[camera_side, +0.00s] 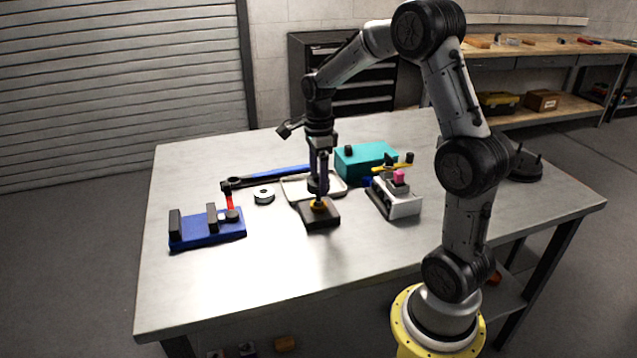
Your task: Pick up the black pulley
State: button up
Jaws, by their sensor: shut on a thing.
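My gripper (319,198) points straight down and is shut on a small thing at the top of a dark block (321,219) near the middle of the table. The fingers hide most of the held thing, and I cannot make out whether it is the black pulley. A bit of orange-yellow shows at the fingertips, just above the block. A small round grey part with a dark centre (264,196) lies flat on the table to the left of my gripper.
A blue fixture with black uprights (207,229) stands at left, with a long blue-handled tool (270,175) behind it. A white tray (294,188), a teal box (366,160) and a white device (402,205) stand close to my gripper. A black base with pegs (525,168) is at right. The front table is clear.

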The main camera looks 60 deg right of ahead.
jog(key=shift+r, duration=1.7)
